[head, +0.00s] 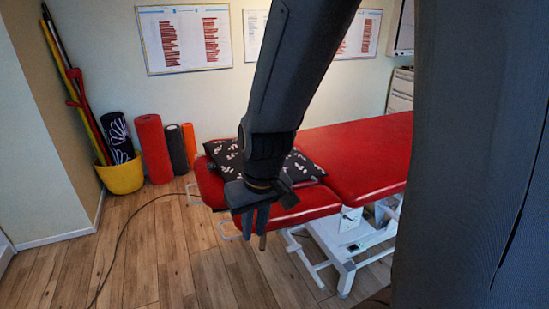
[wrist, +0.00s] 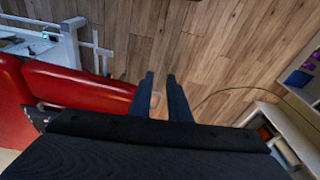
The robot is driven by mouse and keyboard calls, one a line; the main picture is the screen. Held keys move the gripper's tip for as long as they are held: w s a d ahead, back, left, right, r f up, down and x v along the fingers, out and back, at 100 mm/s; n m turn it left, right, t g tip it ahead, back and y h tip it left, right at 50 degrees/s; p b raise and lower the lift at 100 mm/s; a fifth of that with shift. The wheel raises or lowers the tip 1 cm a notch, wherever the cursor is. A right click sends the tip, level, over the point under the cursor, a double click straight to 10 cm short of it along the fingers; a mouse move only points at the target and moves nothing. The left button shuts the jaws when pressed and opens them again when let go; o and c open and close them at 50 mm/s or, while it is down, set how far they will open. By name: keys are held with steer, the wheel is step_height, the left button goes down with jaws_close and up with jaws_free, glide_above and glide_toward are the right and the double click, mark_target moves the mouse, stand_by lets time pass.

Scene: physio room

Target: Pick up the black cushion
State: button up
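The black cushion (head: 303,166) has a white leaf-like pattern and lies on the head end of the red treatment table (head: 365,150). My forearm and wrist hide its middle in the head view. My gripper (head: 256,222) points down in front of the cushion, near the table's front edge, apart from the cushion as far as I can see. In the wrist view my gripper (wrist: 161,78) shows two parallel fingers with an empty gap between them, over the floor beside the red padding (wrist: 80,85). A small dark patterned patch at the left there may be the cushion.
A yellow bucket (head: 122,176) with poles and rolls stands by the left wall, next to a red foam roller (head: 154,148). A cable runs over the wooden floor (head: 160,255). The table's white frame (head: 345,240) stands below. A shelf (wrist: 285,140) shows in the wrist view.

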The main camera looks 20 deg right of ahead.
steer(key=w+a+f+n+t+h+b, duration=0.1)
steer(key=w+f+t+h+b, duration=0.1)
steer(key=w, duration=0.6)
steer(key=w+a+f+n+t+h+b, duration=0.1)
steer(key=w+f+t+h+b, duration=0.1)
steer(key=w, duration=0.7)
steer(key=w+a+f+n+t+h+b, duration=0.2)
steer(key=w+f+t+h+b, duration=0.1)
steer(key=w+b, duration=0.4)
steer(key=shift+w+f+t+b, duration=0.25)
steer(key=shift+w+t, duration=0.25)
steer(key=shift+t, duration=0.15)
steer(key=shift+w+f+t+b, duration=0.1)
steer(key=shift+w+f+t, duration=0.15)
steer(key=shift+w+t, duration=0.3)
steer(key=s+d+n+g+h+b, duration=0.1)
steer(key=s+d+h+b, duration=0.1)
steer(key=s+h+b, duration=0.45)
steer(key=shift+h, duration=0.55)
steer(key=x, duration=0.5)
steer(key=p+x, duration=0.1)
steer(key=x, duration=0.2)
steer(key=shift+w+f, duration=0.3)
steer(key=shift+w, duration=0.15)
jaws_close()
